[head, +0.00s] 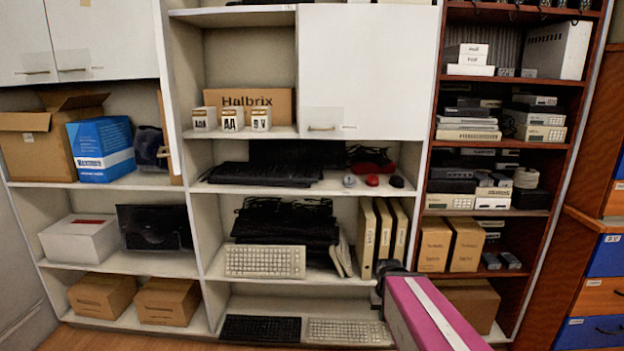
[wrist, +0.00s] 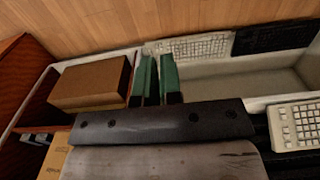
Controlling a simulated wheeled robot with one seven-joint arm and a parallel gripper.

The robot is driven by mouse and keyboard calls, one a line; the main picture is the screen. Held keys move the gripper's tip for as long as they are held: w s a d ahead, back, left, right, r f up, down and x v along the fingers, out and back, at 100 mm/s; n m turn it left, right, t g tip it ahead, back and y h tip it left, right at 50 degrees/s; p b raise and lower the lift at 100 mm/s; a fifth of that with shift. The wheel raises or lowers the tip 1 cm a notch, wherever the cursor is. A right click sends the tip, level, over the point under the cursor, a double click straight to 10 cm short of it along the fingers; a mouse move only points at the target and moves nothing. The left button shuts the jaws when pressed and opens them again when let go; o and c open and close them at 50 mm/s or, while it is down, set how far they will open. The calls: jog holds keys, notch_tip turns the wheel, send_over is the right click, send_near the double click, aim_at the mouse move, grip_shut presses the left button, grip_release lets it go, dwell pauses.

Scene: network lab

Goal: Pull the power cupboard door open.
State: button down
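A white cupboard door (head: 368,65) is shut at the upper middle of the head view, with a small handle (head: 322,128) at its lower left. Two more white doors (head: 102,35) are shut at the upper left, with handles along their lower edges. I cannot read which door is the power cupboard's. My gripper (wrist: 158,58) appears in the wrist view as two green fingers close together, with nothing seen between them. It points towards the bottom shelf, well below and away from the doors. In the head view my arm mostly hides it.
White open shelves hold keyboards (head: 265,261), binders (head: 384,238) and boxes. A brown wooden rack (head: 575,120) with devices stands at the right. Blue and orange drawers (head: 586,294) are at the far right edge. A brown box (wrist: 92,82) lies near the fingers in the wrist view.

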jog(key=w+a+r+n+y, duration=0.3)
jog(key=a+r, duration=0.5)
jog(key=a, duration=0.1)
jog(key=w+a+r+n+y, duration=0.3)
jog(key=a+r+n+y, duration=0.1)
jog(key=a+r, duration=0.45)
jog(key=w+a+r+n+y, duration=0.3)
jog(key=a+r, duration=0.5)
jog(key=a, duration=0.1)
jog(key=s+a+r+n+g+y, duration=0.25)
jog(key=a+r+n, duration=0.2)
jog(key=r, duration=0.55)
jog(key=s+a+r+n+g+y, duration=0.25)
jog(key=a+r+n, duration=0.2)
jog(key=r, duration=0.55)
jog(key=s+a+r+n+g+y, duration=0.1)
jog(key=s+a+r+n+g, duration=0.2)
jog(key=a+r, duration=0.5)
jog(key=s+a+r, duration=0.1)
jog(key=s+a, duration=0.1)
jog(key=a, duration=0.3)
jog(key=s+a+r+n, duration=0.1)
jog(key=s+a, duration=0.2)
jog(key=a, duration=0.2)
jog(key=shift+s+a, duration=0.15)
jog(key=shift+s, duration=0.15)
jog(key=shift+s+a+r, duration=0.1)
